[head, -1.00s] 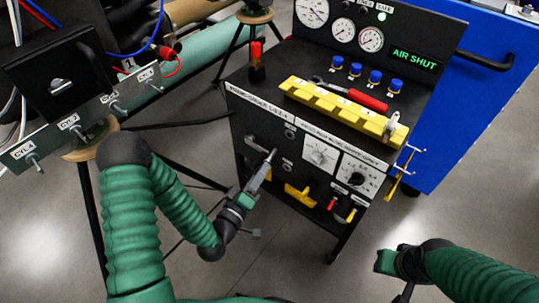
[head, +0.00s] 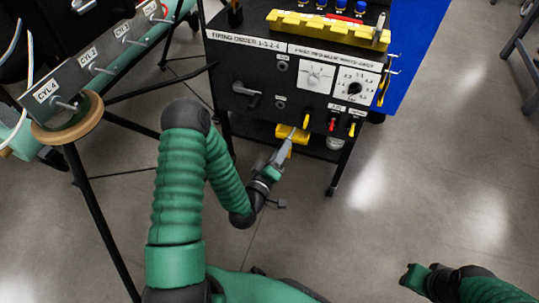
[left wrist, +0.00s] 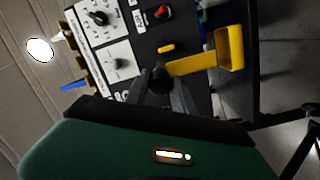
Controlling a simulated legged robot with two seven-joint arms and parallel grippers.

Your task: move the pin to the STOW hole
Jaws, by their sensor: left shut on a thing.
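My left gripper (head: 281,154) is shut low in front of the black panel of the cart. In the left wrist view a dark, round-ended piece (left wrist: 160,79) sits at its fingertips; it looks like the pin, mostly covered by the fingers. A yellow bracket (head: 292,133) is right at the fingertips in the head view. It also shows in the left wrist view (left wrist: 231,48), with a yellow strip reaching toward the jaws. Whether it touches them I cannot tell. Two small labelled holes (head: 280,102) show on the panel; I cannot read STOW. My right gripper (head: 411,274) is at lower right, jaws unclear.
The panel carries a crank (head: 246,92), two dials (head: 316,77), and red (head: 332,124) and yellow toggles. A yellow rack (head: 322,28) lies on the cart top. A stand with cylinder labels (head: 66,123) is at left, its legs near my left arm.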

